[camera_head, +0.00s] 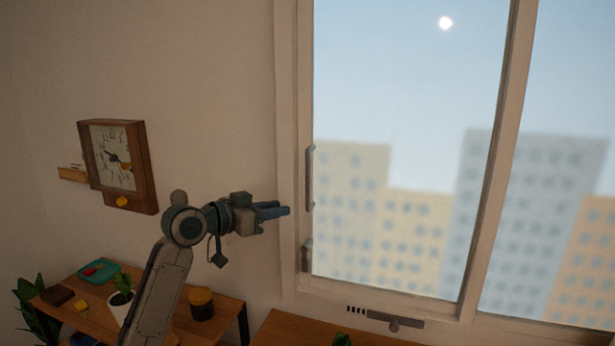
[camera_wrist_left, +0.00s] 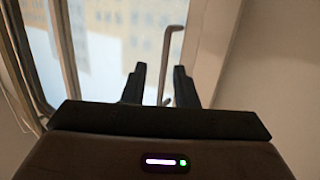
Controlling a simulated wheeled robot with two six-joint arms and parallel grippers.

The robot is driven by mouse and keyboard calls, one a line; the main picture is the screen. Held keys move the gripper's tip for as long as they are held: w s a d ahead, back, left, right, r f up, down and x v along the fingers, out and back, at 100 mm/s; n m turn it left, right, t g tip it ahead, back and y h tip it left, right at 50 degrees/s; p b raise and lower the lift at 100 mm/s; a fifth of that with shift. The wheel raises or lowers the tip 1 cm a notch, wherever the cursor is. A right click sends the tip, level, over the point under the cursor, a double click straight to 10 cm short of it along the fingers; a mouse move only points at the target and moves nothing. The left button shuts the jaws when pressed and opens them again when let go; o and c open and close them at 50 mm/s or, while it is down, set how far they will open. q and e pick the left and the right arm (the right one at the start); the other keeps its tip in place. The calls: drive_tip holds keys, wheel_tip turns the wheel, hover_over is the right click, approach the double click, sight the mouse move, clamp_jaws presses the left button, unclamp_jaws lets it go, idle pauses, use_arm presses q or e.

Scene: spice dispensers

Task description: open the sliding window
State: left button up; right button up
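The sliding window (camera_head: 502,150) has a pale frame and stands on the right in the head view. A grey vertical handle (camera_head: 310,178) is on its left stile; it also shows in the left wrist view (camera_wrist_left: 168,60), seen between the fingers and apparently beyond them. A small grey latch (camera_head: 306,254) sits below it. My left gripper (camera_head: 287,210) is left of the handle and slightly lower in the head view, pointing at the frame. Its two dark fingers are apart and empty in the left wrist view (camera_wrist_left: 160,85). Touch with the handle cannot be told. My right gripper is out of view.
A brown clock (camera_head: 118,165) hangs on the left wall. A wooden table (camera_head: 228,312) below holds a teal tray (camera_head: 97,271), a potted plant and a dark jar (camera_head: 201,304). Another wooden surface (camera_head: 290,330) lies under the window. The wall around the gripper is clear.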

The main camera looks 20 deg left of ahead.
use_arm(q)
wheel_tip(320, 180, up, 8)
drive_tip(key=a+h, duration=0.1)
drive_tip(key=p+x, duration=0.4)
drive_tip(key=x, duration=0.7)
drive_tip(key=shift+w+a+r+t+p, duration=0.2)
drive_tip(key=shift+w+a+t+p, duration=0.1)
drive_tip(key=shift+t+p, duration=0.1)
clamp_jaws()
